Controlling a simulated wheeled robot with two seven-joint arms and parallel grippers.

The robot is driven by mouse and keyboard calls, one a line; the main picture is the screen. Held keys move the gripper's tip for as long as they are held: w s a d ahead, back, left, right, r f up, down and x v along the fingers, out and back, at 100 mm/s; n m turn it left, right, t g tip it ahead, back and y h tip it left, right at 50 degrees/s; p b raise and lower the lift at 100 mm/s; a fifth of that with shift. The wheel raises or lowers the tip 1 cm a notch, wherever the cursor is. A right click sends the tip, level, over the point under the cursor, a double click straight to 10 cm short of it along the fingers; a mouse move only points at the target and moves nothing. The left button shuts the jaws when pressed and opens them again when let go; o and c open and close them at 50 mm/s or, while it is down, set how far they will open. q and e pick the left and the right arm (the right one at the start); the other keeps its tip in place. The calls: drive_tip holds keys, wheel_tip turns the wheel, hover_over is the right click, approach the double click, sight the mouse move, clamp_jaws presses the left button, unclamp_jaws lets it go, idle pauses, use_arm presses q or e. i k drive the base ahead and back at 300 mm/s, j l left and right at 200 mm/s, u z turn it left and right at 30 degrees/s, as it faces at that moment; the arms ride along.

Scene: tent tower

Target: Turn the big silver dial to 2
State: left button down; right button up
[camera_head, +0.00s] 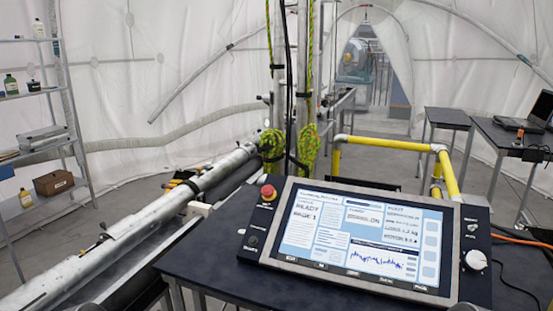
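A big silver dial (475,259) sits on the right side of a dark control console (262,246), below a smaller switch. It looks pale and round, and its pointer and number marks are too small to read. The console's lit screen (355,237) shows "READY" and "PAGE 1" beside a blue graph.
A red button (268,192) and a dark knob stand on the console's left side. Yellow railing (449,173) rises behind it. A silver pole (130,225) runs along the left. A laptop (537,113) rests on a table at the right. Orange cable lies right of the console.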

sight(475, 261)
drive_tip(key=l+z, duration=0.1)
drive_tip(key=z, duration=0.7)
drive_tip(key=i+l+z, duration=0.1)
drive_tip(key=z, duration=0.3)
